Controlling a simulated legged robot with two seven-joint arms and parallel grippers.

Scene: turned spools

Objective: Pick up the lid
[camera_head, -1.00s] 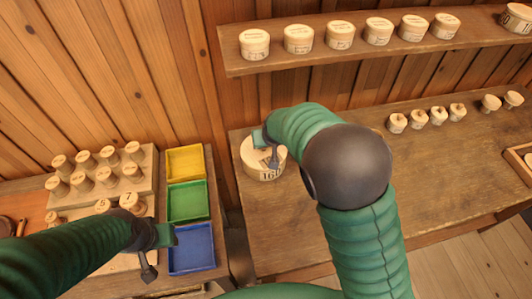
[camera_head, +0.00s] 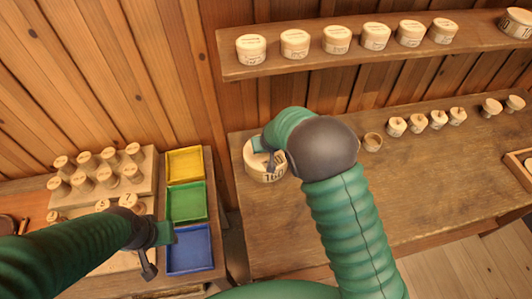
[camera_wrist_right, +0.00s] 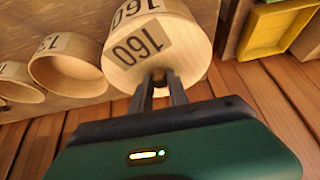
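A round pale wooden box (camera_head: 252,156) marked 160 stands at the left end of the long bench. In the right wrist view its round lid (camera_wrist_right: 190,45) carries a 160 label, and a second 160 label shows on the side. My right gripper (camera_head: 271,160) is over the lid. Its two dark fingers (camera_wrist_right: 158,82) reach the middle of the lid, with a small dark part between their tips. Whether they press on it cannot be told. My left gripper (camera_head: 149,268) hangs over the left table, away from the lid; its finger gap is unclear.
Open round boxes (camera_wrist_right: 68,68) stand beside the 160 box; my right arm mostly hides them in the head view. Yellow (camera_head: 184,165), green (camera_head: 186,201) and blue (camera_head: 189,250) trays and a spool rack (camera_head: 140,182) are at left. A shelf (camera_head: 300,63) of jars runs above the bench.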

